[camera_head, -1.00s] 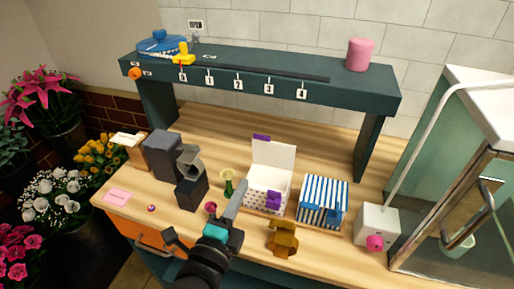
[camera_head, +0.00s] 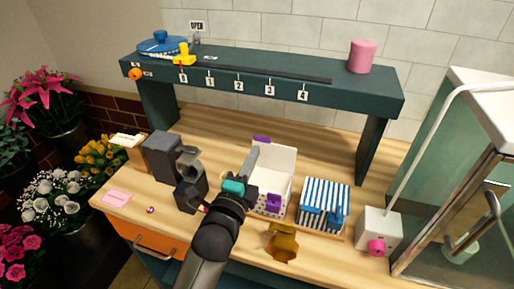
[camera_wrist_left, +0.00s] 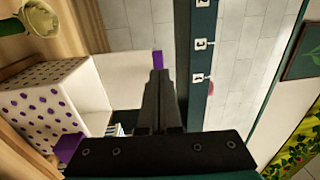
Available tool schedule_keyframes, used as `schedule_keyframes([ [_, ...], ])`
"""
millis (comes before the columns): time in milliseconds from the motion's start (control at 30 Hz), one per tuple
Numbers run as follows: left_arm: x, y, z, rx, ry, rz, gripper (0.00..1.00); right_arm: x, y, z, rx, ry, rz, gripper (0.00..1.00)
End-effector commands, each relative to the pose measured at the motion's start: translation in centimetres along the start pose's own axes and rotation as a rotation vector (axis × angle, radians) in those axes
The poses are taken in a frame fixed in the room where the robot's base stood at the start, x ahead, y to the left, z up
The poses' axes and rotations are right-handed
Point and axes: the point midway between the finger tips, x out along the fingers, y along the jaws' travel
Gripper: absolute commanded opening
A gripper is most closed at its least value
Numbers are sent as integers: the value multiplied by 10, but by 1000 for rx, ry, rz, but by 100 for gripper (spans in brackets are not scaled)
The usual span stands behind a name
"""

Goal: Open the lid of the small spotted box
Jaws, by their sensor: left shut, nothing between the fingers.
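The small white box with purple spots (camera_head: 268,205) stands on the wooden counter. Its white lid (camera_head: 282,160) stands up at the back of the box, with a purple tab (camera_head: 262,139) at its top edge. The box's open inside is partly hidden by my left arm. In the left wrist view the spotted wall (camera_wrist_left: 40,105) is at left, and the purple tab (camera_wrist_left: 157,59) is just beyond my fingertips. My left gripper (camera_head: 254,151) is shut and empty, close to the lid's left side; I cannot tell if they touch. My right gripper is not in view.
A blue-striped box (camera_head: 325,203) stands right of the spotted box. A gold-brown object (camera_head: 283,243) sits in front. Dark grey blocks (camera_head: 163,156) stand at left. A dark green shelf (camera_head: 300,84) spans the back. A white box with a pink knob (camera_head: 378,228) is at right.

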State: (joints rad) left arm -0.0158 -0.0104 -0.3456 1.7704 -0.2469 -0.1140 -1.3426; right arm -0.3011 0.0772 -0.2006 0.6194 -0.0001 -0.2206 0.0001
Motion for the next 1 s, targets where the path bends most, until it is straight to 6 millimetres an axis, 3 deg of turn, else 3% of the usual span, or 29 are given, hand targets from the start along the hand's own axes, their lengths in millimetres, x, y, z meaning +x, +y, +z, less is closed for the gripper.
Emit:
schedule_keyframes([
  [300,29,0,0,0,0,0,0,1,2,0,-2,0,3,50],
  [733,31,0,0,0,0,2,0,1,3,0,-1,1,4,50],
  [1000,38,-7,0,1,2,60,0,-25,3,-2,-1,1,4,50],
])
